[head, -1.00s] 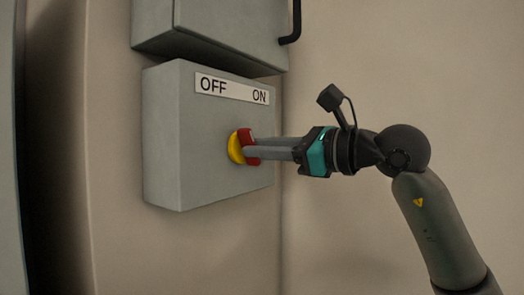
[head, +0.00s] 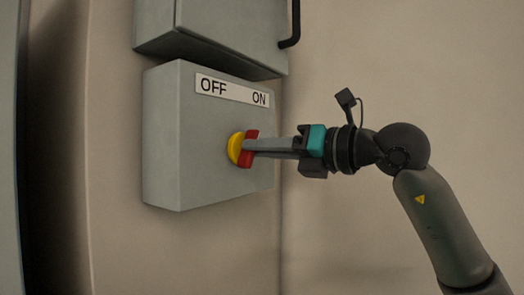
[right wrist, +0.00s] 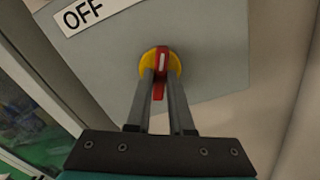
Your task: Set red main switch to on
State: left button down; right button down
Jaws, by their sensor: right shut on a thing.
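The red main switch (head: 252,134) is a red handle on a yellow round base (head: 235,148), on the front of a grey box (head: 190,140). A white label (head: 232,89) above it reads OFF at left and ON at right. My right gripper (head: 250,147) reaches in from the right with its fingers closed on the red handle. In the right wrist view the red handle (right wrist: 162,58) sits between the two fingertips, with a white mark on it. The handle looks tilted toward the ON side relative to the label. My left gripper is in neither view.
A second grey box (head: 215,25) with a black handle (head: 295,22) is mounted just above. The plain wall (head: 400,70) to the right is free. A dark gap runs down the far left.

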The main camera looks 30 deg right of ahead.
jog(key=m, duration=0.3)
jog(key=shift+m, duration=0.5)
jog(key=c, duration=0.8)
grip_release()
jog(key=b+v, duration=0.7)
jog(key=v, duration=0.8)
